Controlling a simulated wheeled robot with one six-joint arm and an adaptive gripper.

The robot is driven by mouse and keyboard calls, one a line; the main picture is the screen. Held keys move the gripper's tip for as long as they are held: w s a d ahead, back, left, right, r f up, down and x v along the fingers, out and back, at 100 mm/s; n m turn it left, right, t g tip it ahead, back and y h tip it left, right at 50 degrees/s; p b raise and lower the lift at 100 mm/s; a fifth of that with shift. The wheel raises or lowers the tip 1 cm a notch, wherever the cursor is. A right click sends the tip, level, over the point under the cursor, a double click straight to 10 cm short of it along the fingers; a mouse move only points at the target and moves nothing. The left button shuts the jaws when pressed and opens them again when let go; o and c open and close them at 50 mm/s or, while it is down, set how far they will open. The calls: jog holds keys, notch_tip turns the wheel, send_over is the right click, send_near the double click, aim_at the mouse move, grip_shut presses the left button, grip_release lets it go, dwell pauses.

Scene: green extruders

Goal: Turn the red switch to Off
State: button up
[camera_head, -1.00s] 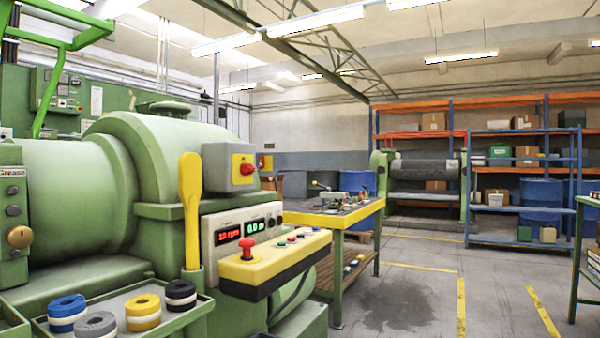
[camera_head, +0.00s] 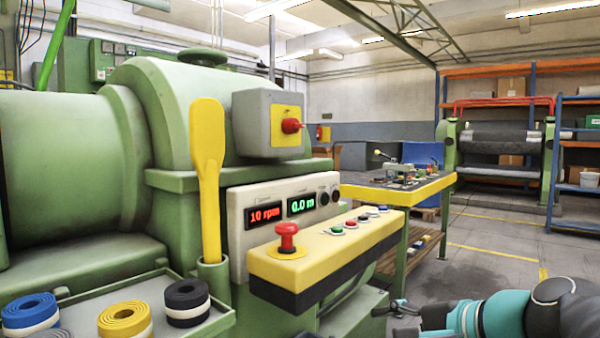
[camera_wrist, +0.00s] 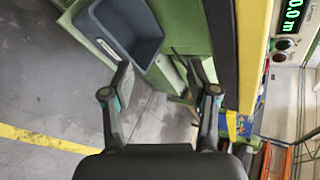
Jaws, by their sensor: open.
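The red switch (camera_head: 291,125) is a rotary knob on the yellow plate of a grey box (camera_head: 254,125), fixed to the green extruder (camera_head: 180,130). The knob's exact turn position is too small to tell. My gripper (camera_head: 398,307) is low at the bottom right of the head view, below and right of the switch and apart from it. In the wrist view my gripper (camera_wrist: 158,78) is open and empty, its two fingers spread above the floor. The switch is not in the wrist view.
A yellow control panel (camera_head: 335,240) with a red mushroom button (camera_head: 287,238) juts out below the switch. A yellow paddle (camera_head: 207,170) stands left of it. In the wrist view a grey bin (camera_wrist: 120,30) is near the fingers.

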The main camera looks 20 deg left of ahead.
jog(key=w+a+r+m+t+y+b, duration=0.1)
jog(key=w+a+r+m+y, duration=0.5)
jog(key=r, duration=0.5)
jog(key=m+t+y+b, duration=0.2)
jog(key=m+t+y, duration=0.15)
jog(key=m, duration=0.65)
send_near(296, 128)
jog(key=shift+y, duration=0.35)
jog(key=p+x, duration=0.2)
jog(key=x, duration=0.7)
jog(key=shift+a+f, duration=0.1)
jog(key=shift+f, duration=0.1)
grip_shut()
